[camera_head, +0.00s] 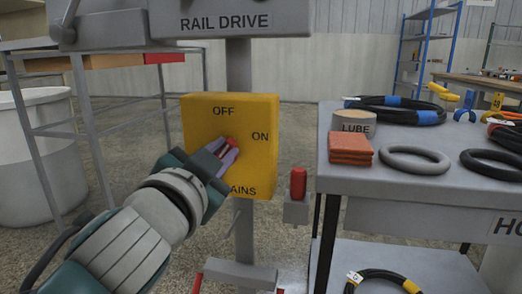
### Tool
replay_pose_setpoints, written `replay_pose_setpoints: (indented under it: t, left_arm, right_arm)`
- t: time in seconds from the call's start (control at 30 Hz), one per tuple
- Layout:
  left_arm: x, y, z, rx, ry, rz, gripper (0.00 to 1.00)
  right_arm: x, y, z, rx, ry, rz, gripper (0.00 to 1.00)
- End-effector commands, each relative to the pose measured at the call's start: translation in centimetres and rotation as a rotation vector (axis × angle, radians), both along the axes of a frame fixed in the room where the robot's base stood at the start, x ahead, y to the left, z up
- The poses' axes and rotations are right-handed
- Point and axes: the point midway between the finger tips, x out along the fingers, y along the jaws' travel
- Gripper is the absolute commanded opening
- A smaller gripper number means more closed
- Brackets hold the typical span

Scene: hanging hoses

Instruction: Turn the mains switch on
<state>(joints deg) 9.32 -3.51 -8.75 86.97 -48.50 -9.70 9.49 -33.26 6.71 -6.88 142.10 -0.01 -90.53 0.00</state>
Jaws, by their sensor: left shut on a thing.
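The yellow mains switch box (260,112) is fixed to a grey post, with OFF at its top, ON at its right and a partly hidden MAINS label below. My left gripper (229,151) reaches in from the lower left and is shut on the red switch handle (229,142) at the front of the box. Only a little red shows at and between the fingers, so I cannot tell exactly which way the handle points. My right gripper is not in view.
A grey RAIL DRIVE unit (285,20) sits above the box. A red-topped grey fitting (298,184) stands at its lower right. The grey bench (385,184) at right holds a LUBE tin (353,122), orange cloths (350,148) and hoses. A white bin (30,150) stands left.

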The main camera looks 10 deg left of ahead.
Motion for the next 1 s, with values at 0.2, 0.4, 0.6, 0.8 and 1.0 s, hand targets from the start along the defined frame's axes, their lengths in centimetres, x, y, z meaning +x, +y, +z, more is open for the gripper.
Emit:
replay_pose_setpoints:
  t: [0.2,0.4,0.6,0.8,1.0]
  left_arm:
    - [0.00,-0.17,-0.15,0.097,-0.003,0.000,0.00]
    - [0.00,-0.23,-0.19,0.141,-0.005,0.000,0.00]
    - [0.00,-0.24,-0.19,0.149,-0.005,0.000,0.00]
    - [0.00,-0.24,-0.19,0.148,-0.005,0.000,0.00]
    - [0.00,-0.24,-0.19,0.148,-0.005,0.000,0.35]
  right_arm:
    - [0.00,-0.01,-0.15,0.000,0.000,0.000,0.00]
    - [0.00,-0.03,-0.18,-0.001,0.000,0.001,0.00]
    - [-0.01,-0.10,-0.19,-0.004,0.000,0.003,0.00]
    - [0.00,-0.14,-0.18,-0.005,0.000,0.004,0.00]
    - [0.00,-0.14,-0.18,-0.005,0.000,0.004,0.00]
